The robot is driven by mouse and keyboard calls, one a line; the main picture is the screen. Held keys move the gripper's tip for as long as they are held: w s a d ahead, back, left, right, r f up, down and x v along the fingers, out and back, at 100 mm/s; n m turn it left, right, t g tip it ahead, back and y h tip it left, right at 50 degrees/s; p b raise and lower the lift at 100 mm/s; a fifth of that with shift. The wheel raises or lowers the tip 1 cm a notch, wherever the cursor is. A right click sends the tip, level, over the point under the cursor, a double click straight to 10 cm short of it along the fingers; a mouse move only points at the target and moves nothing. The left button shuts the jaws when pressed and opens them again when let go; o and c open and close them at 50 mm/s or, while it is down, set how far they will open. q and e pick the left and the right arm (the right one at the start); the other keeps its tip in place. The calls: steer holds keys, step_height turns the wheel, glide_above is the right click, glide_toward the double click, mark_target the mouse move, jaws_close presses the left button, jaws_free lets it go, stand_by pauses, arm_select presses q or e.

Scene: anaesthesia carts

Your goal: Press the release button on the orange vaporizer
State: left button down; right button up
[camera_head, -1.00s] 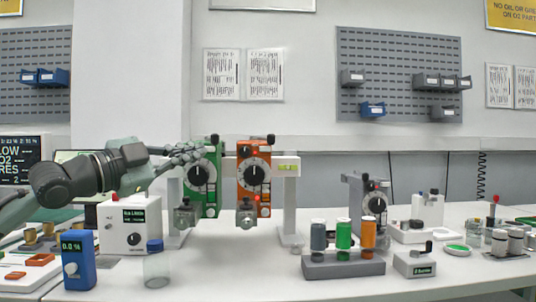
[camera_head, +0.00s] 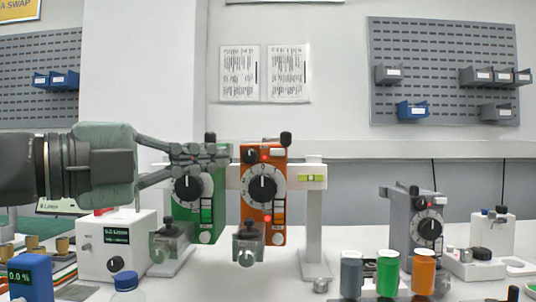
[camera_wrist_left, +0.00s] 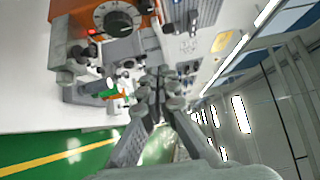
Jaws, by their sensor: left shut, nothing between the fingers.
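The orange vaporizer (camera_head: 280,170) hangs upright on a white rail, with a dark round dial (camera_head: 262,188) on its front. A small red spot (camera_head: 265,157) shows above the dial and a pale round button (camera_head: 277,239) at the lower right. I cannot tell which is the release button. My left gripper (camera_head: 222,154) is shut and empty. Its fingertips overlap the top of the green vaporizer (camera_head: 209,212), just left of the orange one's upper part. In the left wrist view the gripper (camera_wrist_left: 170,88) points away from me, and the orange vaporizer (camera_wrist_left: 65,35) is at upper left.
A white box with a green display (camera_head: 116,236) stands left of the green vaporizer. A grey vaporizer (camera_head: 402,225) stands at right, behind a row of grey, green and orange bottles (camera_head: 388,272). The space right of the orange vaporizer's rail post is open.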

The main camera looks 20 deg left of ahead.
arm_select(q)
steer(key=shift+w, duration=0.15)
steer(key=p, duration=0.3)
glide_toward(283, 153)
steer(key=x, duration=0.2)
steer(key=d+x, duration=0.1)
steer(key=x, duration=0.2)
steer(key=shift+s, duration=0.25)
steer(key=shift+w+a, duration=0.25)
steer(key=shift+w, duration=0.35)
arm_select(e)
step_height(283, 153, down, 6)
steer(key=shift+w, duration=0.4)
steer(key=shift+a+f, duration=0.1)
